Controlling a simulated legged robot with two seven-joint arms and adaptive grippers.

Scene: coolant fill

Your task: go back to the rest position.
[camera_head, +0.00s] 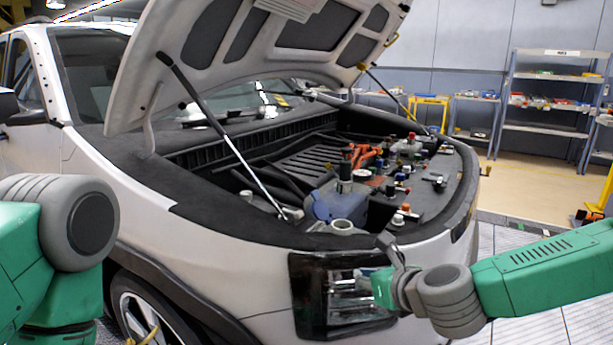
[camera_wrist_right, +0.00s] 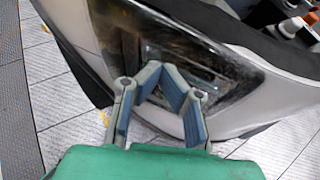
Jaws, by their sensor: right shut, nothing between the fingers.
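My right gripper (camera_head: 390,247) is at the front corner of the silver car, in front of the headlight (camera_head: 335,295) and just below the edge of the engine bay. In the right wrist view the gripper (camera_wrist_right: 160,82) has its blue-padded fingers drawn together with nothing held, and the dark headlight (camera_wrist_right: 215,70) is behind them. Whether it touches the car cannot be told. My left arm shows at the left of the head view, but its gripper is out of view.
The car's hood (camera_head: 240,45) is propped up over the open engine bay. A blue container (camera_head: 335,203) and a round white neck (camera_head: 343,227) are near the bay's front edge. Shelves (camera_head: 545,100) stand at the back right. Tiled floor (camera_head: 540,328) is visible at the lower right.

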